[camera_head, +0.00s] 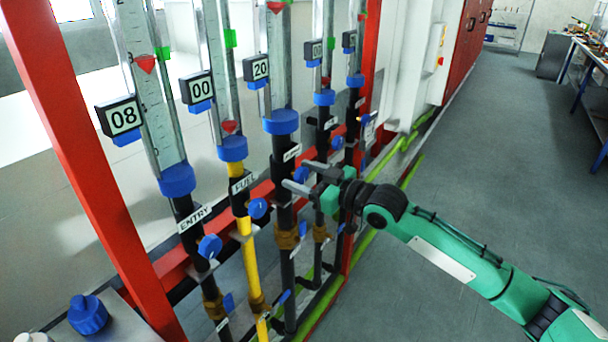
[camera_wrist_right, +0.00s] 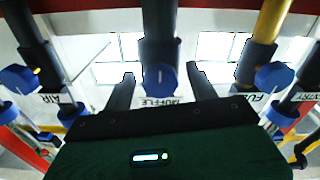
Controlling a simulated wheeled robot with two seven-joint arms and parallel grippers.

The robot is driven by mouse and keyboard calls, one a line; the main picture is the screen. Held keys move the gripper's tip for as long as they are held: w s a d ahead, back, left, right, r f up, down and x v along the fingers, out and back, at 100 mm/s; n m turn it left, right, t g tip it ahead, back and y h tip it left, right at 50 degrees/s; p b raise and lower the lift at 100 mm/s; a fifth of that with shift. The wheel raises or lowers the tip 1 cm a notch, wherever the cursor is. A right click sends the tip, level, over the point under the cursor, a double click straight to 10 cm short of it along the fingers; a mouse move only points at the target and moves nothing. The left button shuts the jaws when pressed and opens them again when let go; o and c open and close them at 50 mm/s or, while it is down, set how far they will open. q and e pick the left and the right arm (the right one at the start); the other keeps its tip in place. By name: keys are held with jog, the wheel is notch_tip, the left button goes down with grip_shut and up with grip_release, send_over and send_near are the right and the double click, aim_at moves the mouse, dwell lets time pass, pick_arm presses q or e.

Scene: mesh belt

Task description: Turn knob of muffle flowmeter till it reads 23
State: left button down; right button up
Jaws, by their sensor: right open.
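The muffle flowmeter is the middle tube in the head view, and its display (camera_head: 256,68) reads 20. Its blue knob (camera_head: 301,174) is partly hidden by my right gripper (camera_head: 303,177). In the right wrist view the blue muffle knob (camera_wrist_right: 161,78) hangs on a dark pipe, with the MUFFLE label (camera_wrist_right: 160,101) beside it. My right gripper (camera_wrist_right: 162,90) is open there, one dark finger on each side of the knob with visible gaps. I cannot tell whether the knob is fully between the fingertips in depth. My left gripper is not in view.
The entry display (camera_head: 124,117) reads 08 and the fuel display (camera_head: 197,88) reads 00. Their knobs (camera_head: 210,246) (camera_head: 258,208) stand to the left. A red frame post (camera_head: 85,160) stands at the left. Grey floor (camera_head: 480,170) is free at the right.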

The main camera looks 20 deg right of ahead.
jog(key=c, duration=1)
jog(key=shift+n, duration=1)
jog(key=n, duration=0.3)
jog(key=o, duration=1)
